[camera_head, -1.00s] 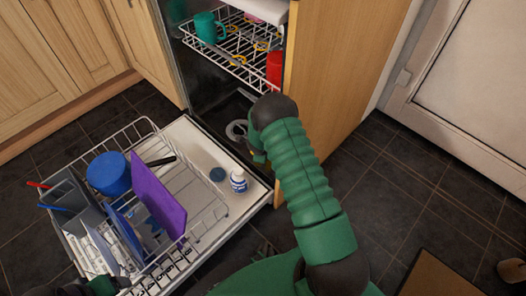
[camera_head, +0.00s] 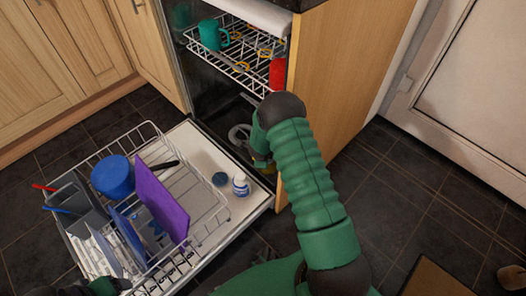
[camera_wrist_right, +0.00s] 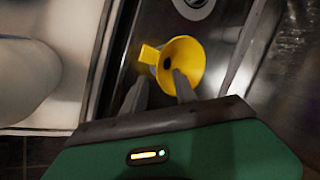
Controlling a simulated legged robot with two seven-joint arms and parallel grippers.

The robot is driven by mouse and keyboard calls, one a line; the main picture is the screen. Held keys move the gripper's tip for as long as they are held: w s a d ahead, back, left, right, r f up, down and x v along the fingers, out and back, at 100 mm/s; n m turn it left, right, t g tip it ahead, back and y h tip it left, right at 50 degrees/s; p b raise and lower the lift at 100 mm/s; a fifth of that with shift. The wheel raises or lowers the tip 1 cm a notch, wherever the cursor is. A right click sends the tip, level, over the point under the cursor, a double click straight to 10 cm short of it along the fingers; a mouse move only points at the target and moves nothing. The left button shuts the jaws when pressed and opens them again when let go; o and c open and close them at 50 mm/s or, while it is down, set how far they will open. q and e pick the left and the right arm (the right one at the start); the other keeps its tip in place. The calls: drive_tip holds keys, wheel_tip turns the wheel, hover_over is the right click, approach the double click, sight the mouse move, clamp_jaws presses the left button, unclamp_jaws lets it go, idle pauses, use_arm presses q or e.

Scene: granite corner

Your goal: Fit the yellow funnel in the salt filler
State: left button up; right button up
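The yellow funnel (camera_wrist_right: 190,56) lies in the right wrist view with its wide mouth toward me and a tab at its left. In the head view only a sliver of yellow shows beside my right arm. My right gripper (camera_wrist_right: 160,80) is open, its fingertips apart at the funnel's near rim. One fingertip overlaps the mouth and the other is left of the rim; contact is unclear. A round metal fitting (camera_wrist_right: 193,3), possibly the salt filler, is cut by the top edge. My left gripper (camera_head: 108,286) is dark and partly cut off at bottom left; its fingers cannot be made out.
The open dishwasher door (camera_head: 205,150) carries a dark round cap (camera_head: 220,179) and a white-and-blue bottle (camera_head: 241,185). The lower rack (camera_head: 218,222) holds a blue pot and purple board. The upper rack (camera_head: 236,66) hangs above, with a green mug and red cup.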

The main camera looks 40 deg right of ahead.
drive_tip(key=p+v, duration=0.6)
drive_tip(key=v, duration=0.7)
